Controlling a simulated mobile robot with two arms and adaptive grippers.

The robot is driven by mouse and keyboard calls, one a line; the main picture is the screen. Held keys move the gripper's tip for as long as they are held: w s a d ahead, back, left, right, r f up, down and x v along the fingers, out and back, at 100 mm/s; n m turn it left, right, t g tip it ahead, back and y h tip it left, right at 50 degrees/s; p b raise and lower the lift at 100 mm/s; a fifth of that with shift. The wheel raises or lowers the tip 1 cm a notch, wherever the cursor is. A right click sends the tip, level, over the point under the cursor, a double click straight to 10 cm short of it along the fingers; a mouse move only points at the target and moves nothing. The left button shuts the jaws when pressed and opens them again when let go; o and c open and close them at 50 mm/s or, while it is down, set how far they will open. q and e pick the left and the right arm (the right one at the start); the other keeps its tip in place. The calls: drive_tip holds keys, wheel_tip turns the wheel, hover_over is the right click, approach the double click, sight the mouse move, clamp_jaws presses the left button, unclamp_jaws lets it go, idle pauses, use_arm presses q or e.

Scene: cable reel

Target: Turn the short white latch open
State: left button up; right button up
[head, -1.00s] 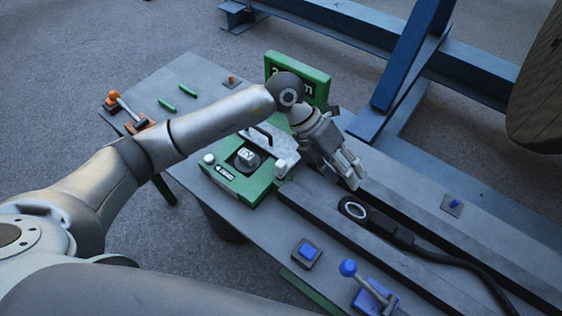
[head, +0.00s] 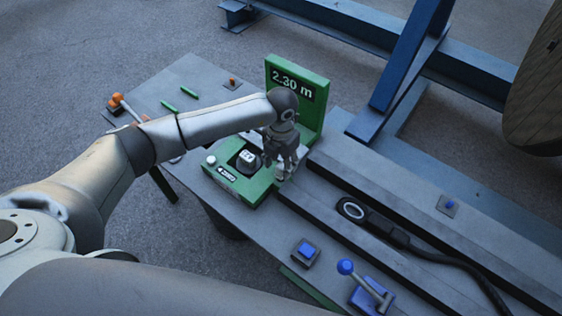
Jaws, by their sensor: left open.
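The green measuring unit (head: 232,183) lies on the workbench, with a raised display behind it reading 2.30 m. A white block-shaped knob (head: 247,157) sits on a dark disc in its middle. A small white piece (head: 211,160) stands at its left corner. The white piece at its right end, likely the short latch, is hidden by my left gripper. My left gripper (head: 283,172) points down over that right end, open; contact cannot be told. The right gripper is out of view.
A black cable with a ring end (head: 352,210) lies in the channel to the right. A blue button (head: 306,251) and a blue-knobbed lever (head: 347,267) are at the front. An orange-knobbed lever (head: 118,98) and green sticks (head: 179,99) lie at the back left.

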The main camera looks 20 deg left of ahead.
use_arm(q)
drive_tip(key=shift+f, duration=0.75)
drive_tip(key=c, duration=1)
